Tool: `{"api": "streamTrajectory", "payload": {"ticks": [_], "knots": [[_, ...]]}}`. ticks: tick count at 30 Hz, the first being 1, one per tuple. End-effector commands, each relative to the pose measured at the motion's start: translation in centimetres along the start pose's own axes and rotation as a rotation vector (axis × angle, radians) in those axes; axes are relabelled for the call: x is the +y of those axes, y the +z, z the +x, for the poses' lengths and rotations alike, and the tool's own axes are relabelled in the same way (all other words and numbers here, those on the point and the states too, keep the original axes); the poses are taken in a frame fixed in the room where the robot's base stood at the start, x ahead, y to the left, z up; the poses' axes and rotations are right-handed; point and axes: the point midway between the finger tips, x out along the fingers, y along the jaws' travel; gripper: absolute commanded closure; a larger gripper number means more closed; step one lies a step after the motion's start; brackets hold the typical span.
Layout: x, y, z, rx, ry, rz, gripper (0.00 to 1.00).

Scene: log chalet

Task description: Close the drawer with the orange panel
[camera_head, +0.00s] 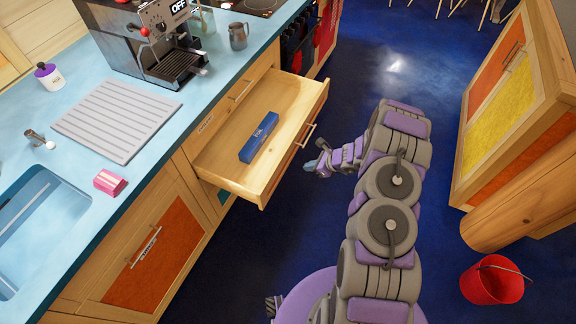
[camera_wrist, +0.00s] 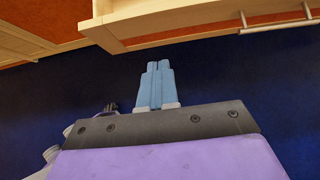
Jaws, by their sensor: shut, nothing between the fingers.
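The drawer (camera_head: 210,158) is pulled well out of the counter in the head view. It is wooden, and a blue box (camera_head: 259,137) lies in it. Its front carries a bar handle (camera_head: 305,136), and a strip of its orange panel (camera_wrist: 210,27) shows in the wrist view, with the handle (camera_wrist: 275,23) at the upper right. My gripper (camera_head: 313,166) is just outside the drawer front, apart from it, near the handle. In the wrist view its blue fingers (camera_wrist: 157,68) are together and empty, short of the drawer front.
The blue counter (camera_head: 190,125) holds a coffee machine (camera_head: 160,40), a grey drying mat (camera_head: 117,120) and a sink. A cabinet with orange and yellow panels (camera_head: 495,115) stands at the right. A red bucket (camera_head: 492,284) is on the dark blue floor. Floor between them is clear.

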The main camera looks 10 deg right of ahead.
Motion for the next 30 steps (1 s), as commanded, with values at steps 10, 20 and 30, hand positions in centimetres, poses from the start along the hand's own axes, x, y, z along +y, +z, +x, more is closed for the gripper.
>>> {"api": "streamTrajectory", "payload": {"ticks": [10, 20, 30], "knots": [[0.1, -0.1, 5.1, 0.001, 0.004, -0.003, 1.00], [0.1, 0.7, 10.8, -0.001, 0.002, -0.004, 1.00], [0.0, 2.9, 12.7, -0.003, 0.001, -0.003, 1.00]]}}
